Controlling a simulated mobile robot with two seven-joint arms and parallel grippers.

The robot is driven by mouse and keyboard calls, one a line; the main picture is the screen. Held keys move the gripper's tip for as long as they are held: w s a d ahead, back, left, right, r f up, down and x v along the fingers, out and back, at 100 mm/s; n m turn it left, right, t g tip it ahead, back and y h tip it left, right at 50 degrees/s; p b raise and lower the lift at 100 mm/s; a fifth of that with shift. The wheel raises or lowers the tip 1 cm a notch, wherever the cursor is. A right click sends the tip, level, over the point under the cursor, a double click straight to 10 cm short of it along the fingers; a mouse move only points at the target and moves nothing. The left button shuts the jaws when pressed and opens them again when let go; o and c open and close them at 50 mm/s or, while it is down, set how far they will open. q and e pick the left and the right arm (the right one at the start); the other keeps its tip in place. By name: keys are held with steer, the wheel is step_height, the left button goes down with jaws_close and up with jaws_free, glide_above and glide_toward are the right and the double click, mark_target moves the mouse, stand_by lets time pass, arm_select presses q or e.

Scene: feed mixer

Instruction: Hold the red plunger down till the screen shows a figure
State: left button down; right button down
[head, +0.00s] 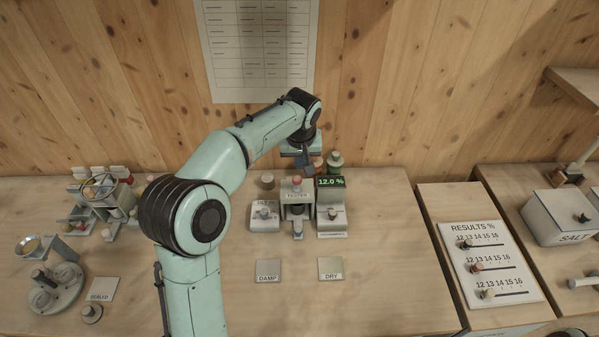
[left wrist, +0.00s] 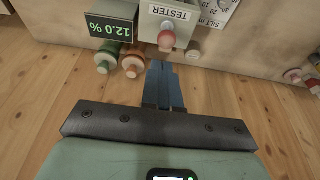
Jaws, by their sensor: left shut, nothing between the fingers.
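The tester (head: 297,197) stands at the back of the bench, with the red plunger (head: 297,180) on it. The plunger also shows in the left wrist view (left wrist: 166,40). The screen (head: 330,182) to its right is lit and reads 12.0 % in green; it shows upside down in the left wrist view (left wrist: 108,28). My right gripper is out of view.
Damp (head: 268,271) and dry (head: 331,269) cards lie in front of the tester. A results board (head: 487,262) with sliders and a salt box (head: 562,222) are at the right. A rack (head: 102,193) and a round-based device (head: 50,290) stand left.

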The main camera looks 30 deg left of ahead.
arm_select(q)
steer(key=a+v, duration=0.1)
steer(key=v, duration=0.5)
steer(key=shift+s+d, duration=0.2)
steer(key=shift+s, duration=0.15)
steer(key=shift+s, duration=0.1)
